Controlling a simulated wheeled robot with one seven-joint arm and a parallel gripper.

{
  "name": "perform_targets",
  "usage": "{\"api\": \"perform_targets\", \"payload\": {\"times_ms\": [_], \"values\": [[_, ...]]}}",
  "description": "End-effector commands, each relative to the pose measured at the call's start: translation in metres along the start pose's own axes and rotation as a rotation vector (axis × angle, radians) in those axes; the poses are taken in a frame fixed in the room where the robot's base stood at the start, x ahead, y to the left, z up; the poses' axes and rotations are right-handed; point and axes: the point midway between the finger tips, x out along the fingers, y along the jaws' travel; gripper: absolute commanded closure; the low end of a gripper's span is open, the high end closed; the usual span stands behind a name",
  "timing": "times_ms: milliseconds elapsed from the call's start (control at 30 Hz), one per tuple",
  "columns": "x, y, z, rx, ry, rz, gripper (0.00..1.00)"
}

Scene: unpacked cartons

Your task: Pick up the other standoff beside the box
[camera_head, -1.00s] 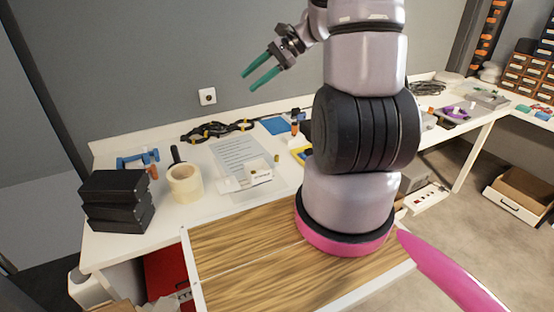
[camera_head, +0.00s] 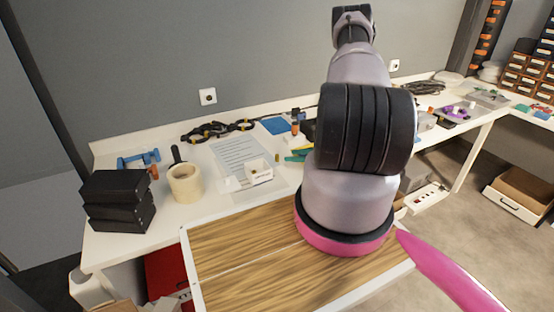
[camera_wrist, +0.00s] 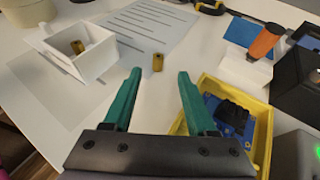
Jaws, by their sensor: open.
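The brass standoff (camera_wrist: 157,62) stands on the table to the right of the small white box in the wrist view. In the head view the standoff (camera_head: 277,157) shows as a tiny yellowish piece. The open white box (camera_wrist: 82,50) holds a similar brass standoff (camera_wrist: 77,47); the box (camera_head: 259,172) also shows in the head view. My gripper (camera_wrist: 159,73) is open, its two green fingers apart with nothing between them. In the wrist view the standoff appears just beyond and between the fingertips. In the head view my arm hides most of the gripper.
A yellow tray (camera_wrist: 262,125) with a blue board lies close to the right finger. An orange-handled tool (camera_wrist: 265,42) and a black block (camera_wrist: 297,78) are further right. A printed sheet (camera_wrist: 150,22) lies behind. A tape roll (camera_head: 185,183) is left of the box.

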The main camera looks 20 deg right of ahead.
Motion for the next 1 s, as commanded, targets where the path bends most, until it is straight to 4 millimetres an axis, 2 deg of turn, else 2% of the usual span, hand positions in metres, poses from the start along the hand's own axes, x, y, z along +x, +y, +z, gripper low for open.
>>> {"api": "perform_targets", "payload": {"times_ms": [100,367,600,733,933,967,1000], "values": [[0.021,0.001,0.001,-0.003,-0.001,0.004,0.43],[0.043,0.002,0.001,-0.003,0.000,0.006,0.43],[0.078,0.004,0.002,-0.003,-0.001,0.006,0.43],[0.087,0.004,0.002,-0.002,-0.001,0.004,0.43],[0.088,0.004,0.002,-0.001,0.000,0.004,0.43],[0.088,0.004,0.002,-0.001,0.000,0.004,0.46],[0.088,0.004,0.002,-0.001,0.000,0.004,0.62]]}}
